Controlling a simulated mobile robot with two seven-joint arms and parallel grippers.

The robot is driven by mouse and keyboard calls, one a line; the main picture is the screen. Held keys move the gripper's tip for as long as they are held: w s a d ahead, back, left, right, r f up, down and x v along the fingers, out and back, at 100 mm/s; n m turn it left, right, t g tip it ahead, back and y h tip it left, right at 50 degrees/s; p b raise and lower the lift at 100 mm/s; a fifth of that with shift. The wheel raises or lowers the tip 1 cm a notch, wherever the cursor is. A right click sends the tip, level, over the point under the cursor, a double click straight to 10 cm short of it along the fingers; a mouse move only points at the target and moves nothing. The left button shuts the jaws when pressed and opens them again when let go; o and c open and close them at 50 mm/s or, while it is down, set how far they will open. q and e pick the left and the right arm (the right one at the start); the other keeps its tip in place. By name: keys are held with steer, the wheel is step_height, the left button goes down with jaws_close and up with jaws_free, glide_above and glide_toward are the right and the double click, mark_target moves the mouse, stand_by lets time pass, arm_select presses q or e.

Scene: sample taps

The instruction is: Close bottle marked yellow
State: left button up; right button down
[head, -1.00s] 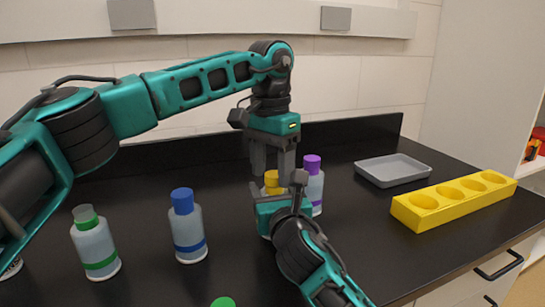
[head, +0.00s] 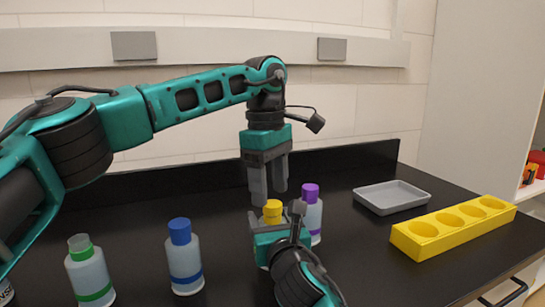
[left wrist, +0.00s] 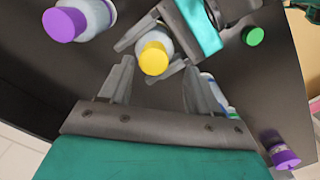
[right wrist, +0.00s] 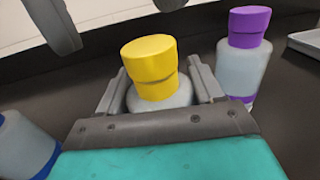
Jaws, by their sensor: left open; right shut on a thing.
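The yellow-marked bottle (right wrist: 158,97) stands upright on the black counter with its yellow cap (head: 272,211) on top. The cap also shows in the left wrist view (left wrist: 153,58), and a seam runs around it in the right wrist view. I cannot tell whether it is fully tightened. My right gripper (head: 275,222) is shut on the bottle's body below the cap; its arm hides much of the bottle in the head view. My left gripper (head: 268,198) is open and empty, pointing down above the cap, apart from it.
The purple-capped bottle (head: 312,215) stands close behind right. The blue-capped bottle (head: 185,260) and green-banded bottle (head: 90,275) stand left. A loose green cap (left wrist: 254,36) lies on the counter. A grey tray (head: 390,198) and yellow rack (head: 450,228) with empty holes are right.

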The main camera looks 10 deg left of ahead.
arm_select(q)
steer(key=n, duration=0.6)
steer(key=shift+d+r, duration=0.1)
steer(key=shift+r, duration=0.15)
steer(key=n, duration=0.5)
steer(key=shift+w+r+n, duration=0.1)
steer(key=shift+r+n, duration=0.2)
steer(key=n, duration=0.3)
steer(key=shift+r+n, duration=0.15)
steer(key=shift+n, duration=0.15)
steer(key=n, duration=0.5)
steer(key=shift+r, duration=0.3)
steer(key=n, duration=0.6)
steer(key=shift+w+d+r, duration=0.1)
steer(key=shift+r, duration=0.25)
steer(key=n, duration=0.5)
steer(key=shift+r+n, duration=0.3)
steer(key=shift+r, duration=0.1)
steer(key=n, duration=0.5)
steer(key=shift+w+r+n+y, duration=0.1)
steer(key=shift+r+n+y, duration=0.2)
steer(key=shift+r, duration=0.05)
steer(key=n, duration=0.5)
steer(key=shift+r, duration=0.35)
